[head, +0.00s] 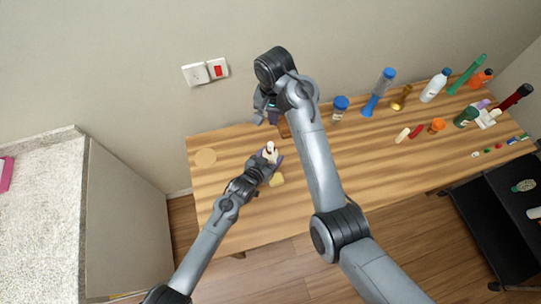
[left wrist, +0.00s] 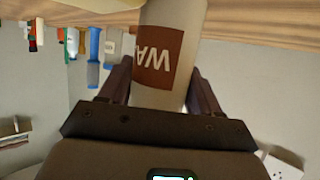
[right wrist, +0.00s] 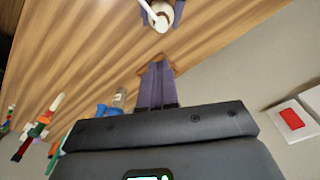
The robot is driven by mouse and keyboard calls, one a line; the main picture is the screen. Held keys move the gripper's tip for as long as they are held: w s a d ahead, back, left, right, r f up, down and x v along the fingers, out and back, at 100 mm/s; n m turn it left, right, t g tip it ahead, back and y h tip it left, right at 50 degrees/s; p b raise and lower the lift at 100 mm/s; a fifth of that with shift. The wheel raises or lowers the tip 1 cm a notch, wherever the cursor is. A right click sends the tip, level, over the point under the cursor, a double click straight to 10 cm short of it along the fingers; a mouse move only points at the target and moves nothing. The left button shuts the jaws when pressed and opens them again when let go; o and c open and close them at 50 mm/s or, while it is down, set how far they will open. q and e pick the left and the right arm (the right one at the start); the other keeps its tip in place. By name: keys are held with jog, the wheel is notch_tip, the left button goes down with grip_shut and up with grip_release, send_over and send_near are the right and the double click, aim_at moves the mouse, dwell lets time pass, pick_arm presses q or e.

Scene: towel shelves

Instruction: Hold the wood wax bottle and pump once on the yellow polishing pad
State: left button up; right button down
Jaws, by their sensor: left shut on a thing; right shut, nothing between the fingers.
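The wood wax bottle (head: 270,149) is pale with a white pump top. My left gripper (head: 271,160) is shut around it above the table. The left wrist view shows the bottle's brown label with white letters (left wrist: 158,62) between the fingers. The right wrist view shows its pump head (right wrist: 160,17) from above. The yellow polishing pad (head: 277,180) lies on the table just below the bottle in the head view, partly beside the left gripper. My right gripper (right wrist: 157,68) is shut and empty; in the head view it hangs near the wall, behind the bottle and apart from it.
The wooden table (head: 230,207) has free room at its front. Blue-capped bottles (head: 340,104), a white bottle (head: 436,86) and many small items stand along the back and right. A wall switch (head: 206,72) is above.

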aim_at(271, 144)
jog(key=shift+s+a+f, duration=0.15)
jog(key=shift+s+f, duration=0.1)
jog(key=shift+f, duration=1.15)
jog(key=shift+s+a+f, duration=0.2)
jog(key=shift+f, duration=1.25)
jog(key=shift+s+a+f, duration=0.15)
jog(key=shift+s+f, duration=0.1)
jog(key=shift+f, duration=1.15)
jog(key=shift+f, duration=0.15)
jog(key=shift+f, duration=1.35)
jog(key=shift+r, duration=1.45)
jog(key=shift+r, duration=0.15)
